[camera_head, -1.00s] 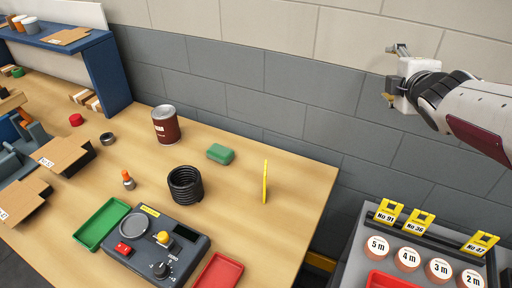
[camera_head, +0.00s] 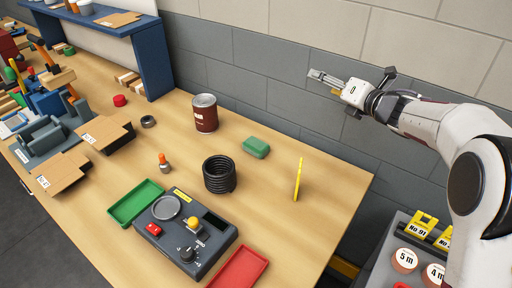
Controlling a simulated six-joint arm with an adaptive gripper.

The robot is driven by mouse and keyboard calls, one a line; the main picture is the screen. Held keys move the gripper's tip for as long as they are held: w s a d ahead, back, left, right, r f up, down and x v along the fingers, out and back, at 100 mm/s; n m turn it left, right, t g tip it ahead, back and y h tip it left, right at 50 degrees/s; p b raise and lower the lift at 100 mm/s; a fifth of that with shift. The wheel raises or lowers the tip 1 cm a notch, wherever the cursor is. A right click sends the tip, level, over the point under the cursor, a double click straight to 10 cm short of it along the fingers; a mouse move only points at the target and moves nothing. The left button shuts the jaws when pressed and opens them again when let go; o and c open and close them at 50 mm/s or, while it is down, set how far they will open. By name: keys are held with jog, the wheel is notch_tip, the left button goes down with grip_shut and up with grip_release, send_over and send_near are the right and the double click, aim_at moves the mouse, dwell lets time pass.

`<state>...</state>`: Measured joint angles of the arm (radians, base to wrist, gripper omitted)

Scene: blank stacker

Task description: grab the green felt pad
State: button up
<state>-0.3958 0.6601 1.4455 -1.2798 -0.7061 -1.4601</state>
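A small green pad-like block (camera_head: 256,147) with rounded edges lies flat on the wooden table, near its back edge by the wall. It is the only loose green piece near the table's middle; whether it is felt I cannot tell. My gripper (camera_head: 322,77) is in the air at upper right, in front of the grey wall in the picture, up and to the right of the green pad and well apart from it. It points left and seems empty. Its fingers are too small to tell whether they are open.
A scale (camera_head: 185,232) sits between a green tray (camera_head: 134,202) and a red tray (camera_head: 238,269). The table's right end is clear.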

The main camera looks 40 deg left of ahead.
jog(key=s+a+f+n+g, duration=0.5)
jog(key=a+f+n+g, duration=0.15)
jog(key=f+n, duration=0.3)
jog(key=n+g+h, duration=0.2)
jog(key=n+g, duration=0.1)
jog(key=n, duration=0.3)
send_near(262, 146)
jog(key=x, duration=0.2)
jog(key=shift+s+a+f, duration=0.15)
jog(key=shift+f, duration=0.25)
jog(key=shift+x, duration=1.3)
jog(key=shift+r, duration=0.1)
jog(key=shift+a, duration=0.2)
